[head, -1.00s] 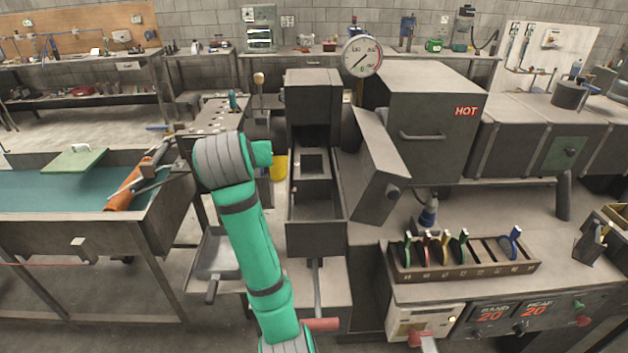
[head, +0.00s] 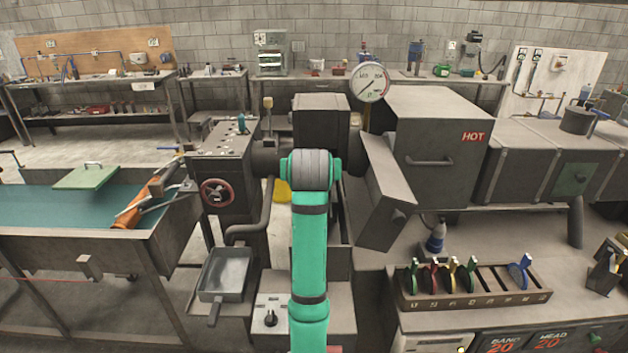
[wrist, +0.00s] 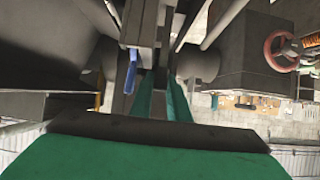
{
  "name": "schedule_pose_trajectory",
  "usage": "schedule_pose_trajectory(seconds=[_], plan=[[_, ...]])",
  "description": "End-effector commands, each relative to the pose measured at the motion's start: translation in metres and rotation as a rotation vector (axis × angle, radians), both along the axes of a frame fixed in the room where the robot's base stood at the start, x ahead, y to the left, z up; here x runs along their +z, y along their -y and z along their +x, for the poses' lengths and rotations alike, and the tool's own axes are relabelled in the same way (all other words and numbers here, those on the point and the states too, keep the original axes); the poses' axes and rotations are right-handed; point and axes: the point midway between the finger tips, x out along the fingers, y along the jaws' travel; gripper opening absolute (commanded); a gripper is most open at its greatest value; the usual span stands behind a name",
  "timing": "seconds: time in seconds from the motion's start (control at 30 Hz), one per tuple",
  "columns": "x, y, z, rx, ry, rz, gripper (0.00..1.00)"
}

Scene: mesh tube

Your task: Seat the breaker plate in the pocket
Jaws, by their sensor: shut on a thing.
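My gripper (wrist: 160,85) shows in the wrist view as two green fingers close together, pointing away from the camera. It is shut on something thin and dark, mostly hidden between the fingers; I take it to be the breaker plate. A blue tab (wrist: 131,70) shows just left of the fingers; I cannot tell what it belongs to. In the head view my green arm stands in front of the dark block housing (head: 321,113) and hides the gripper, the plate and the pocket. The swung-out door (head: 384,205) is right of the arm.
A rack (head: 473,289) holds several plates with coloured handles at the right, with empty slots. The hot machine (head: 437,145) stands behind it. A box with a red handwheel (head: 217,192) is left of the arm, above a grey pan (head: 224,275).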

Motion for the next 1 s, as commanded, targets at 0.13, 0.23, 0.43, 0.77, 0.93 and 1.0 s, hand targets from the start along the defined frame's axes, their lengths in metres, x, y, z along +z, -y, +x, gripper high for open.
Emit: schedule_pose_trajectory(seconds=[0.13,0.23,0.43,0.77,0.93,1.0], plan=[[0.003,-0.001,0.030,0.001,0.004,0.000,0.00],[0.004,-0.001,0.048,0.001,0.006,0.000,0.00],[0.004,0.000,0.083,0.000,0.006,-0.001,0.00],[0.004,0.000,0.121,-0.001,0.006,0.000,0.00],[-0.014,0.000,0.124,-0.001,0.004,0.000,0.00],[-0.020,0.000,0.124,-0.001,0.006,0.000,0.00]])
